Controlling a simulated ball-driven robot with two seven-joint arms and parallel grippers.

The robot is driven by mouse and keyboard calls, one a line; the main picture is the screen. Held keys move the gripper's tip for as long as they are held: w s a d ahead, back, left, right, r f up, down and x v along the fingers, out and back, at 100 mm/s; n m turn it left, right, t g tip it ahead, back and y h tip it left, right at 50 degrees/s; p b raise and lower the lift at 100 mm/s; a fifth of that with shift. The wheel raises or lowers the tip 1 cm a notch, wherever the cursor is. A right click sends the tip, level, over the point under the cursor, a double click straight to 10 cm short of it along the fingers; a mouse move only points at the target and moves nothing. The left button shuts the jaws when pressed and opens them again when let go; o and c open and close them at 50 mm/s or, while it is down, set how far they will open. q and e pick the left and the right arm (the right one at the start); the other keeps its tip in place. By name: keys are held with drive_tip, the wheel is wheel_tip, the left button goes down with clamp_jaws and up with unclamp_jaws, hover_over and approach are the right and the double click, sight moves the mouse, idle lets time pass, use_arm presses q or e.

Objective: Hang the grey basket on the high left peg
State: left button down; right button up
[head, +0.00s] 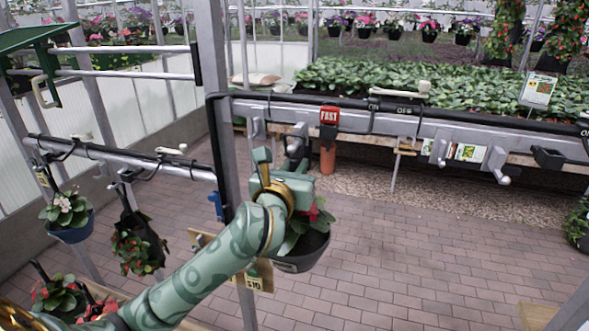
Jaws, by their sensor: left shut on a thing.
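My left gripper (268,170) is at the end of the green patterned arm, near the middle of the view, in front of the grey rail. It is shut on the grey basket, whose dark grey pot (300,264) hangs just below it with leaves and a red flower. My wrist hides the basket's upper part and the grip itself. The black-and-grey rail (350,112) carries several metal pegs, one at its left end (258,128). I cannot tell surely which peg is the high left one. My right gripper is out of view.
A metal post (215,60) stands left of my gripper. A blue basket (70,232) and a dark basket (140,240) hang from the lower left rail (120,155). Potted plants stand at bottom left. The brick floor (420,250) is open to the right.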

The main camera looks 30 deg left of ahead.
use_arm(q)
drive_tip(key=shift+w+a+r, duration=0.1)
drive_tip(key=shift+w+r, duration=0.05)
drive_tip(key=shift+w, duration=0.25)
idle(0.3)
drive_tip(key=shift+f, duration=0.25)
drive_tip(key=shift+w+f+b, duration=0.1)
drive_tip(key=shift+f+b, duration=0.4)
drive_tip(key=shift+f, duration=0.05)
